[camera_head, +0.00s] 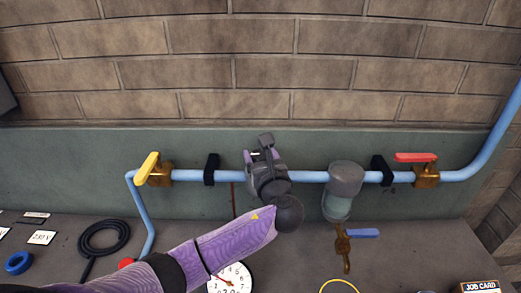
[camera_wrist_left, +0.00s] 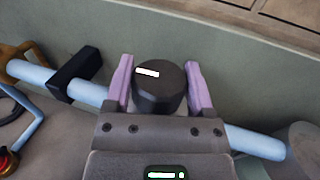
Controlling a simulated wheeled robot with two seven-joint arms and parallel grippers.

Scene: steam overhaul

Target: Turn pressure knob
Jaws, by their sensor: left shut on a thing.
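The pressure knob (camera_wrist_left: 158,92) is a round black cap with a white mark on its upper left, seen in the left wrist view. It sits on the light blue pipe (camera_wrist_left: 255,142). My left gripper (camera_wrist_left: 160,78) has its two purple fingers on either side of the knob and is shut on it. In the head view my left gripper (camera_head: 264,157) is at the pipe between the two black brackets and hides most of the knob. A round white gauge (camera_head: 231,279) is partly hidden behind my left arm. My right gripper is not in view.
A yellow-handled valve (camera_head: 149,166) is left on the pipe, a red-handled valve (camera_head: 416,157) right. A grey-green cylinder (camera_head: 343,185) hangs right of my gripper, with a blue-handled valve (camera_head: 362,233) below. A black hose coil (camera_head: 104,238) lies on the bench.

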